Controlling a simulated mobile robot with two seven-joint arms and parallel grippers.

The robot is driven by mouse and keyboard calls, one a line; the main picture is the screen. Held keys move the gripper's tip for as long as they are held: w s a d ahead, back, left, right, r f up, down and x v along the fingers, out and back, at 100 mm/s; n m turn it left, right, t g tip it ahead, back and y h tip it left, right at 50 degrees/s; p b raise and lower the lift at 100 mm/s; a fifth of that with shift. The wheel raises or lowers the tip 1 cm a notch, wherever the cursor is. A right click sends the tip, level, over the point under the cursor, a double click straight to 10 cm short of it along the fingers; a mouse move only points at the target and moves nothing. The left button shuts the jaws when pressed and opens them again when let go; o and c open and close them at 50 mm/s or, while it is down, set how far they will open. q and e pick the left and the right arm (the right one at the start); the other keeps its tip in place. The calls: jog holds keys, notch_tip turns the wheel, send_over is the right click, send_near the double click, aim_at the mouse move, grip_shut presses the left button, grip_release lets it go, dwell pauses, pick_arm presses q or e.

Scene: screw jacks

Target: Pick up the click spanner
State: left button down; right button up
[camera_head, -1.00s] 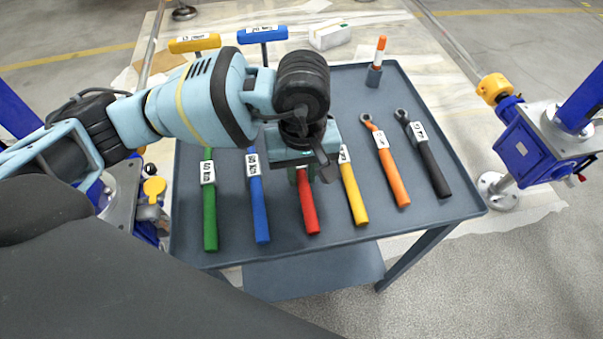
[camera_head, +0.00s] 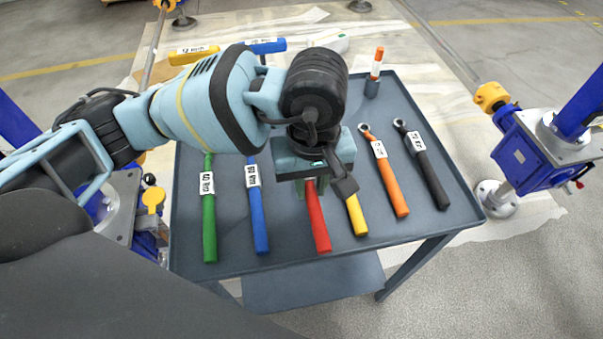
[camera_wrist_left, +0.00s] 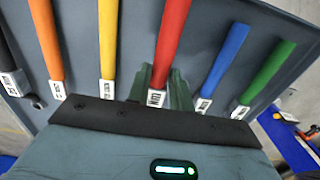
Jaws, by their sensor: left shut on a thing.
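Several spanners with coloured handles and white labels lie in a row on the grey tray table (camera_head: 350,253). They are green (camera_head: 209,222), blue (camera_head: 258,215), red (camera_head: 318,222), yellow (camera_head: 357,217), orange (camera_head: 393,187) and black (camera_head: 430,178). My left gripper (camera_head: 311,184) is shut on the red spanner near its label, which shows between the green fingers (camera_wrist_left: 163,88) in the left wrist view. The red spanner seems slightly raised off the tray. Its head is hidden by my gripper. My right gripper is not in view.
An orange-and-white stick (camera_head: 376,65) stands in a holder at the tray's back. Yellow (camera_head: 193,53) and blue (camera_head: 266,46) tools and a white box (camera_head: 330,40) lie beyond. A blue screw jack (camera_head: 540,150) stands at the right.

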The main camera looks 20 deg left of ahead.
pick_arm(q)
jog(key=s+d+r, duration=0.1)
jog(key=s+d, duration=0.7)
jog(key=d, duration=0.2)
jog(key=w+a+m, duration=0.1)
jog(key=a, duration=0.2)
jog(key=w+a+m, duration=0.1)
jog(key=w+a, duration=0.1)
jog(key=a, duration=0.1)
jog(key=w+a, duration=0.2)
jog(key=a, duration=0.1)
jog(key=shift+w+m, duration=0.2)
jog(key=shift+m, duration=0.2)
jog(key=w+a+m, duration=0.1)
jog(key=a, duration=0.2)
jog(key=w+a+m, duration=0.1)
jog(key=a, duration=0.3)
jog(key=w+a+r+m, duration=0.1)
jog(key=a, duration=0.2)
jog(key=shift+a+m, duration=0.15)
jog(key=shift+m, duration=0.15)
jog(key=shift+w+a+r, duration=0.1)
jog(key=shift+a, duration=0.4)
